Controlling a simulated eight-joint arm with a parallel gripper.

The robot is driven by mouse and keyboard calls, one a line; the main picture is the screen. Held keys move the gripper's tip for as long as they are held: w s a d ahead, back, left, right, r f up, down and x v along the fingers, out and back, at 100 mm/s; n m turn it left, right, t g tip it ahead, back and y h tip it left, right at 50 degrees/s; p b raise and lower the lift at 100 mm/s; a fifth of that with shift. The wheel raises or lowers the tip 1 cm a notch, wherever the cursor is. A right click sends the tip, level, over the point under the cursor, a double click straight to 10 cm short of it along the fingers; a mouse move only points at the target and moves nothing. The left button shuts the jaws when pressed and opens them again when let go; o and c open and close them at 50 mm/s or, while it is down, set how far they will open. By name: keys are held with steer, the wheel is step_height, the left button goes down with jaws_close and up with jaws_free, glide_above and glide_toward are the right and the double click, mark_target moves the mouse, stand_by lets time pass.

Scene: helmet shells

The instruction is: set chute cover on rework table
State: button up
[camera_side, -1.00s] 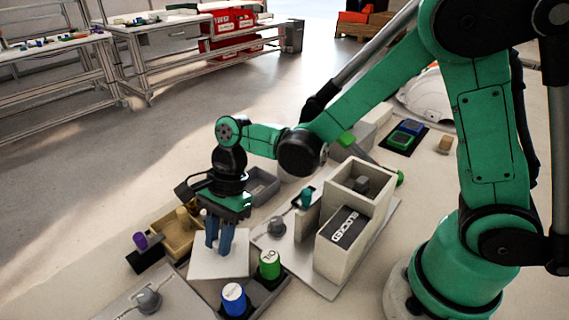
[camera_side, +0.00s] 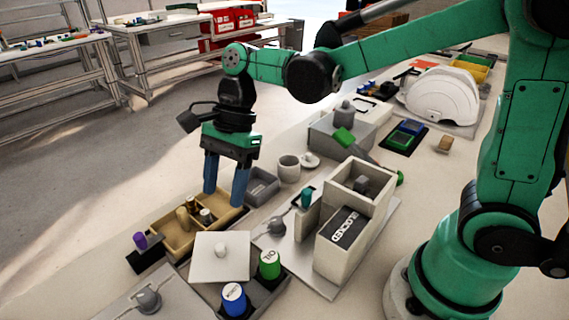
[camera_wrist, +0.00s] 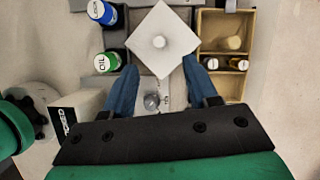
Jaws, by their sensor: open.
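A white square plate with a round knob (camera_side: 218,270), which looks like the chute cover, lies flat and knob up at the front of the work surface. It partly covers the dark tray beside it, and what bears it underneath is hidden. In the wrist view the plate (camera_wrist: 177,46) sits turned like a diamond just beyond my fingertips. My gripper (camera_side: 224,194) is open and empty, its blue fingers pointing down over the wooden box, apart from the plate. I cannot tell which surface is the rework table.
A wooden divided box (camera_side: 176,242) with small pegs stands by the plate. Green (camera_side: 270,264) and blue (camera_side: 233,298) canisters stand in the dark tray. A pale housing (camera_side: 337,258) with a LOCKED panel is to the right. A white helmet shell (camera_side: 442,97) lies farther back.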

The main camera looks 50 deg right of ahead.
steer(key=s+d+r+n+t+h, duration=0.1)
steer(key=s+d+n+t+h, duration=0.3)
steer(key=n, duration=1.2)
steer(key=d+t, duration=0.4)
steer(key=d, duration=0.2)
steer(key=shift+s+d+h, duration=0.3)
steer(key=shift+d, duration=0.1)
